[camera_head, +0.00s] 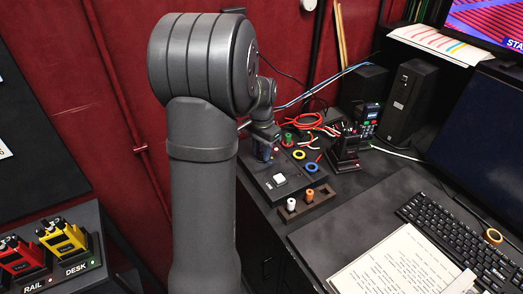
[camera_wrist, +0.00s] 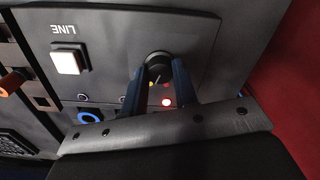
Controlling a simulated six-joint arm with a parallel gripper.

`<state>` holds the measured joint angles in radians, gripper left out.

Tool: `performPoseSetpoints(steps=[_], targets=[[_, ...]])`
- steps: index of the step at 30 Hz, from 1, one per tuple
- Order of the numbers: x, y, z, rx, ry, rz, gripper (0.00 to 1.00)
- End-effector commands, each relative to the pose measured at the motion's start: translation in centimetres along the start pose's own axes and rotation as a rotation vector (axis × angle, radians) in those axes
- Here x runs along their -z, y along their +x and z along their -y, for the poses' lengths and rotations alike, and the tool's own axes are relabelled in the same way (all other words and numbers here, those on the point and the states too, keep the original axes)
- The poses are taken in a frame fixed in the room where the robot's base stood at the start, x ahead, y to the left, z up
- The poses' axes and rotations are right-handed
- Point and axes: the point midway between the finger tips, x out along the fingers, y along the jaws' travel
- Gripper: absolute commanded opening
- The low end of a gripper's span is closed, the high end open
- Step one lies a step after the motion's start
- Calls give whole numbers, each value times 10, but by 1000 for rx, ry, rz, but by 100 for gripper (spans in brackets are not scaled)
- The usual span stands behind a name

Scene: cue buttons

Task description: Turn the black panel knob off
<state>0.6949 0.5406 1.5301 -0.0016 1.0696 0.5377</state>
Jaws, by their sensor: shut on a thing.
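The black panel knob (camera_wrist: 159,61) sits on a dark panel (camera_wrist: 205,35) in the wrist view, with a pale pointer line on its face. My gripper (camera_wrist: 159,78) has one dark blue finger on each side of the knob and is shut on it. A red light (camera_wrist: 166,102) glows on the panel between the fingers, with small yellow and reddish marks by the knob. In the head view my gripper (camera_head: 263,151) is at the back left of the panel (camera_head: 256,181) and hides the knob.
A white square button (camera_wrist: 68,60) marked LINE is beside the knob; it also shows in the head view (camera_head: 279,180). Blue ring (camera_head: 312,167), yellow ring (camera_head: 299,154), red cables (camera_head: 310,122) and a small rack (camera_head: 306,206) with white and orange pegs are close by.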

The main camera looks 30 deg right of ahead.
Motion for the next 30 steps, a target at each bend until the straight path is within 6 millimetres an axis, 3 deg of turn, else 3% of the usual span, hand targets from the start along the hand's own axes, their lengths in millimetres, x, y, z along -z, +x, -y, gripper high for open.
performPoseSetpoints(steps=[11, 30], targets=[[0, 0, 0, 1, -202, 2, 4], [0, 0, 0, 1, -807, 2, 4]])
